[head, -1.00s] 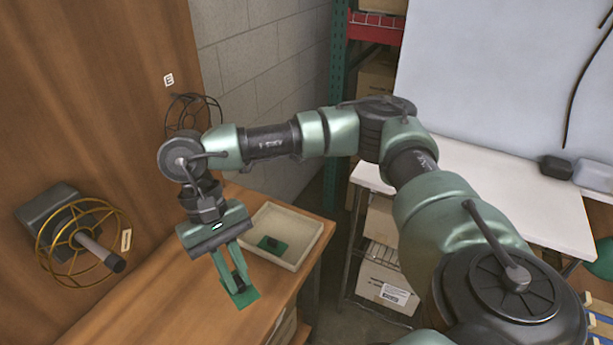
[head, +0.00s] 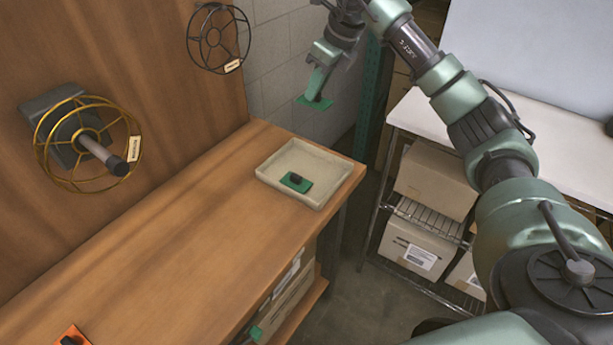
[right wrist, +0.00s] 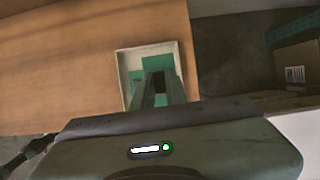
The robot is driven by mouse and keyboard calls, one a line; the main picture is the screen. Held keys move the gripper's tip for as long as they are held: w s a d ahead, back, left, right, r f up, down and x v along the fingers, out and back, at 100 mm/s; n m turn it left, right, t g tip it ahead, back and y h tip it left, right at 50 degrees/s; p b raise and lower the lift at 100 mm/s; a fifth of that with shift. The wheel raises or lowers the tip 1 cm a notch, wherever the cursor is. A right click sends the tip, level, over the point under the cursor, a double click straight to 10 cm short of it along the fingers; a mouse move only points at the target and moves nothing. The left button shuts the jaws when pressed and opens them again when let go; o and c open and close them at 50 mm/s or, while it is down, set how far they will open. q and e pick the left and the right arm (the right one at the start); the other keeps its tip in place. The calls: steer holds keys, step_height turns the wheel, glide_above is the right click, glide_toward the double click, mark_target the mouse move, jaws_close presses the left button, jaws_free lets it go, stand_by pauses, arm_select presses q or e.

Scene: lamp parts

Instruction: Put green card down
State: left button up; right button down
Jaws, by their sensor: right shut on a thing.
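My right gripper (head: 317,90) is shut on a green card (head: 314,103) and holds it up in the air, above and behind the tray in the head view. In the right wrist view the held green card (right wrist: 157,66) shows beyond the fingertips, over the tray (right wrist: 123,72). The shallow beige tray (head: 330,189) sits at the right end of the wooden bench.
The wooden bench (head: 190,240) is mostly clear. An orange card (head: 71,336) lies at its near left. A yellow wire reel (head: 88,145) and a black reel (head: 218,38) hang on the wooden panel. A white table (head: 530,150) with boxes beneath stands right.

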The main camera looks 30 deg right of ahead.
step_height(320, 180, down, 20)
steer(key=shift+d+r+p, duration=0.1)
steer(key=shift+p, duration=0.7)
steer(key=c, duration=1.8)
jaws_free()
steer(key=shift+c, duration=0.2)
steer(key=o, duration=0.4)
steer(key=b+v, duration=0.1)
steer(key=v, duration=1.1)
steer(key=shift+b, duration=0.4)
